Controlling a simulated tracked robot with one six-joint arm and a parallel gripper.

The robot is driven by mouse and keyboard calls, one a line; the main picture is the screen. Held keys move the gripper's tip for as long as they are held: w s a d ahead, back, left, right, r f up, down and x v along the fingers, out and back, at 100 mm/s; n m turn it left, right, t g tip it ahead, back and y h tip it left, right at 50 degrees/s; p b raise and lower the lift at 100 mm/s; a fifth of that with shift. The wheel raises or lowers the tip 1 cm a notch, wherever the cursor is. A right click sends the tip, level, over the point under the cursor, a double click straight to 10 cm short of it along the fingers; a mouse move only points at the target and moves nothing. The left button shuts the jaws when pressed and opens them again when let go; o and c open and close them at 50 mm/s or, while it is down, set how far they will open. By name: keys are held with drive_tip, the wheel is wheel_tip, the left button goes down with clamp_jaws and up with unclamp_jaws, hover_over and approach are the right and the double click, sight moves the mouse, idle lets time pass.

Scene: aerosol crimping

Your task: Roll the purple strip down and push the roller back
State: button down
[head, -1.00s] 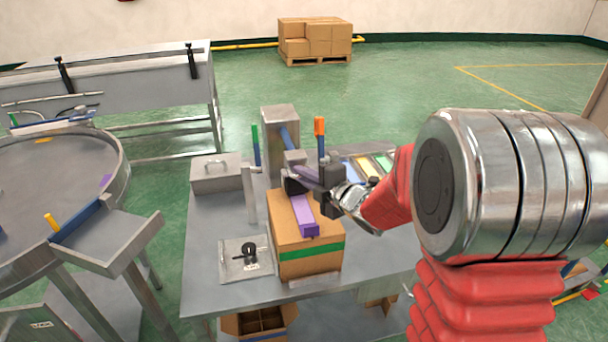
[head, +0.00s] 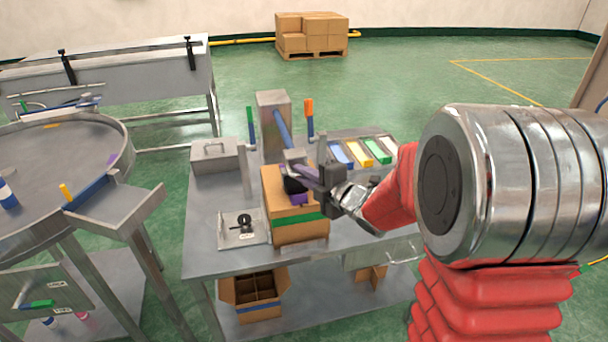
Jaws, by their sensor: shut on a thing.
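The cardboard box (head: 300,235) with a green band stands on the metal table. The purple strip (head: 299,199) lies at the box's top front edge, and most of it is hidden by the roller. The black roller (head: 293,185) sits over the strip near that edge. A purple bar (head: 307,171) runs from its grey bracket to my gripper (head: 328,180). My gripper is shut on the roller's purple bar, at the right of the roller. The exact contact between roller and strip is too small to tell.
A blue arm (head: 282,128) links the roller to a grey post (head: 274,115). Green (head: 251,128) and orange (head: 309,117) levers stand beside it. A plate with a black knob (head: 244,220) lies left of the box. Colored trays (head: 360,152) sit behind my gripper.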

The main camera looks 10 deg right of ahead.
drive_tip(key=shift+s+a+f, duration=0.25)
drive_tip(key=shift+a+f, duration=0.05)
drive_tip(key=shift+a, duration=0.1)
drive_tip(key=c, duration=2)
unclamp_jaws()
drive_tip(key=shift+o, duration=0.9)
drive_tip(key=shift+w+r, duration=0.15)
drive_tip(key=shift+r, duration=0.2)
drive_tip(key=shift+d, duration=0.15)
drive_tip(key=v, duration=1.3)
drive_tip(key=shift+s+d, duration=0.15)
drive_tip(key=shift+s, duration=0.2)
